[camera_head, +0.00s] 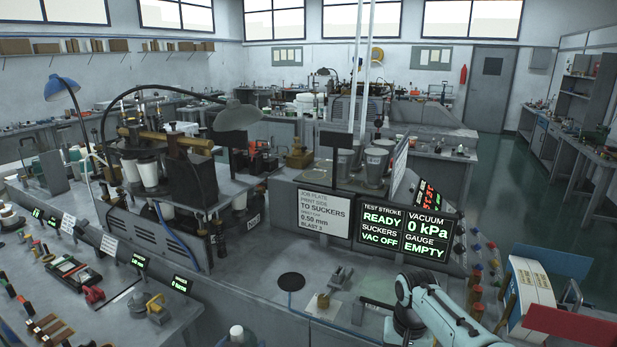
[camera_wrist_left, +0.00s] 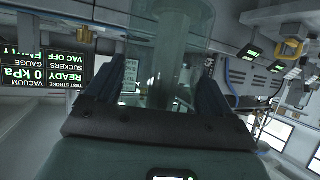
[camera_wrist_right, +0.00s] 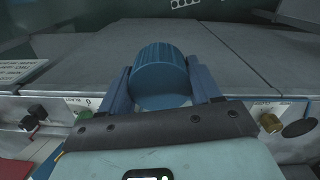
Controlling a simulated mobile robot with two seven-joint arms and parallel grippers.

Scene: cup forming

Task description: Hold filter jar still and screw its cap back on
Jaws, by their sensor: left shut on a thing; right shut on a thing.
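In the left wrist view my left gripper (camera_wrist_left: 152,86) is shut around a clear, see-through filter jar (camera_wrist_left: 172,45), one dark finger on each side. A paler upright form shows through its wall. In the right wrist view my right gripper (camera_wrist_right: 160,80) is shut on a blue ribbed cap (camera_wrist_right: 159,66), with its fingers on either side. No jar shows beside the cap in that view, so how far apart they are cannot be told. In the head view a teal arm of mine enters at the lower right; neither grip on the jar or cap can be made out there.
A grey bench holds a black panel with green readouts (camera_head: 407,230) and a printed job plate (camera_head: 324,214). A dark round disc (camera_head: 291,281) and small fittings sit on its front ledge. Knobs line the bench edge (camera_wrist_right: 270,124).

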